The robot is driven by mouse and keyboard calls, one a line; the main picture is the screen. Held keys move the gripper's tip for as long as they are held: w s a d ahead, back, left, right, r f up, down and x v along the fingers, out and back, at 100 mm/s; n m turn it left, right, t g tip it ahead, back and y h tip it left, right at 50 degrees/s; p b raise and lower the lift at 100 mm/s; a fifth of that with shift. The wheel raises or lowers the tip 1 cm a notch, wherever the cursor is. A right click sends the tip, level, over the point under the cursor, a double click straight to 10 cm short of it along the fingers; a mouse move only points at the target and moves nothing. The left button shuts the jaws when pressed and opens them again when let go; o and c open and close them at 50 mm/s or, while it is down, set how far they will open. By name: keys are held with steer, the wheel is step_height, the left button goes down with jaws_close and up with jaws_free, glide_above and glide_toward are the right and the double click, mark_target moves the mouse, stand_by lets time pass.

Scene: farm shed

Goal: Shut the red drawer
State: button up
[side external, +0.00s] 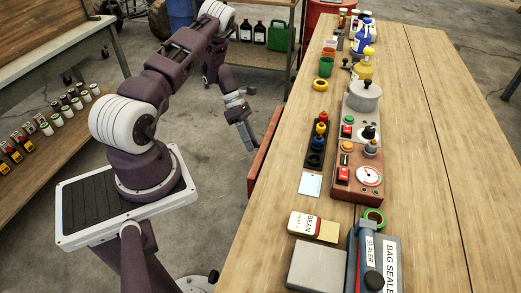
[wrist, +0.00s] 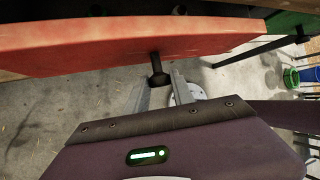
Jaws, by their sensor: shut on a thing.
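The red drawer (side external: 264,152) is at the left edge of the long wooden table in the side external view. Its front appears to stand out a little from the table edge. In the wrist view the red drawer front (wrist: 120,45) spans the top, with a dark knob (wrist: 157,72) on it. My gripper (side external: 248,138) is at the outer side of the drawer front. In the wrist view its two fingers (wrist: 160,88) are on either side of the knob, shut on it. The inside of the drawer is hidden.
A green panel (wrist: 286,22) is beside the red front in the wrist view. Control boxes (side external: 357,178), bottles (side external: 362,65) and a bag sealer (side external: 375,260) stand on the tabletop. Bare floor (side external: 215,150) lies left of the drawer.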

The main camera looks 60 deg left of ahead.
mark_target(264, 143)
steer(key=shift+w+d, duration=1.65)
steer(key=shift+w, duration=0.05)
steer(key=o, duration=2.1)
steer(key=shift+o, duration=0.2)
steer(key=v, duration=0.7)
